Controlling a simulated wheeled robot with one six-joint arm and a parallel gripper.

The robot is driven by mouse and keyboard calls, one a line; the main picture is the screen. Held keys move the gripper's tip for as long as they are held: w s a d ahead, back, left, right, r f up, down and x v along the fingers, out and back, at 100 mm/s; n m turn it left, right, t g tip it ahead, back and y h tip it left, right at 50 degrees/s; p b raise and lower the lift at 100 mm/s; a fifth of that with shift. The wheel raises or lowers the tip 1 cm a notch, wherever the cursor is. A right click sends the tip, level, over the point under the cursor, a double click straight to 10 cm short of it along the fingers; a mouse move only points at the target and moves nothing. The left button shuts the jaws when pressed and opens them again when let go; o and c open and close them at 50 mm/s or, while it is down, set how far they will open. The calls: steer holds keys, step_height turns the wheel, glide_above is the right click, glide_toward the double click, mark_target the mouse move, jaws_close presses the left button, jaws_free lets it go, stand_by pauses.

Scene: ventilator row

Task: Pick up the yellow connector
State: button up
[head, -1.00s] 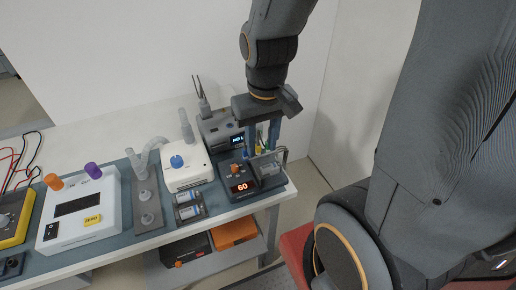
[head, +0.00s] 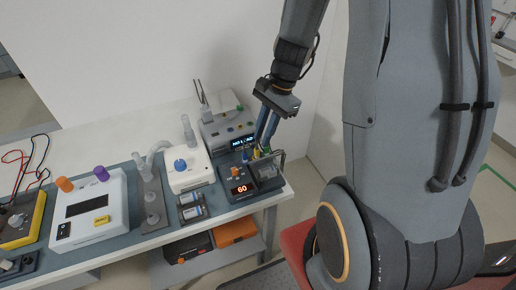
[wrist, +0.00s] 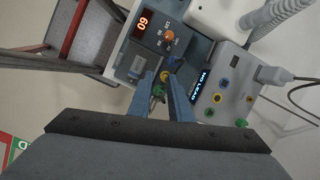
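The yellow connector (wrist: 164,76) is small and lies between or just beyond my fingertips in the wrist view. In the head view it is a small yellow spot (head: 256,153) beside the small device with the red "60" display (head: 241,188). My gripper (head: 262,145) points down over that device's back part, its fingers partly covering the connectors. In the wrist view my gripper (wrist: 160,78) has a gap between its two fingers, and I see no clear contact with the yellow connector. A green piece (wrist: 158,90) also shows between the fingers.
A grey box with a "NO LEAD" display and coloured sockets (wrist: 222,95) stands close beside the fingers. A white unit with a blue knob (head: 188,170) and a hose are to the left.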

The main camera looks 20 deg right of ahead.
mark_target(258, 148)
steer(key=w+m, duration=0.1)
steer(key=w+d+f+m+y, duration=0.1)
steer(key=m, duration=0.1)
steer(key=shift+d+f+m+p, duration=0.1)
steer(key=shift+d+m+p, duration=0.2)
steer(key=shift+p, duration=0.05)
steer(key=shift+p+x, duration=1.1)
steer(key=shift+x, duration=2.8)
steer(key=shift+w, duration=0.1)
jaws_close()
